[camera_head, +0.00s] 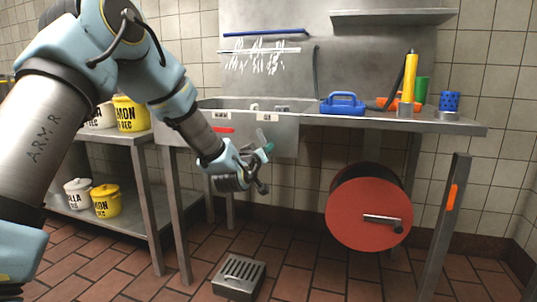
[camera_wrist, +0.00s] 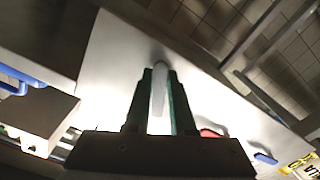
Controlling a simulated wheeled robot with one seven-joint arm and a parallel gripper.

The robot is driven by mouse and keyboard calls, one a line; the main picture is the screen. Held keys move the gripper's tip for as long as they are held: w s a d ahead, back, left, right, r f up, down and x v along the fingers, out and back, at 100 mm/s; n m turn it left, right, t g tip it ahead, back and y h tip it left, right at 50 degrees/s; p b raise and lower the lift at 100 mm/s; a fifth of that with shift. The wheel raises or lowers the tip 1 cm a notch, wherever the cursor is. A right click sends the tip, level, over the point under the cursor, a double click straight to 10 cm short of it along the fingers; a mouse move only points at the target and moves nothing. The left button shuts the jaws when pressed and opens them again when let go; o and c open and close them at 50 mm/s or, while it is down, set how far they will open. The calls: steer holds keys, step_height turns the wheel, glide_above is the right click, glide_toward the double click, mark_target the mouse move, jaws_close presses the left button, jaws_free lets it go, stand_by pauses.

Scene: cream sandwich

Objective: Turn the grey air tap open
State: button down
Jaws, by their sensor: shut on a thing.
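The grey air tap (camera_wrist: 158,92) shows in the wrist view as a pale grey lever between my two green-padded fingers. My gripper (camera_wrist: 160,75) is shut on this lever, with the pads on either side of it. In the head view my gripper (camera_head: 266,150) is in front of the metal sink's front panel, at the end of my blue arm. There the tap is mostly hidden by my gripper, so its exact angle is hard to tell.
A red handle (camera_head: 222,129) is on the panel left of my gripper. A blue-handled thing (camera_head: 343,103) stands on the counter. A red reel (camera_head: 368,212) with a crank is below, to the right. A slotted metal box (camera_head: 239,275) is on the tiled floor.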

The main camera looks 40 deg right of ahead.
steer(key=shift+w+a+f+m+b, duration=0.1)
steer(key=shift+w+a+m+b, duration=0.25)
steer(key=shift+m, duration=0.55)
steer(key=shift+w+a+f+m+b, duration=0.15)
steer(key=shift+w+m+b, duration=0.3)
steer(key=shift+m, duration=0.45)
steer(key=shift+w+a+f+m+b, duration=0.1)
steer(key=shift+w+a+m+b, duration=0.25)
steer(key=shift+m, duration=0.55)
steer(key=shift+s+d, duration=0.1)
steer(key=shift+d, duration=0.05)
steer(key=c, duration=0.8)
jaws_free()
steer(key=shift+o, duration=0.2)
steer(key=v, duration=1)
steer(key=shift+s+a+p, duration=0.2)
steer(key=shift+a+p, duration=0.1)
steer(key=shift+a, duration=0.05)
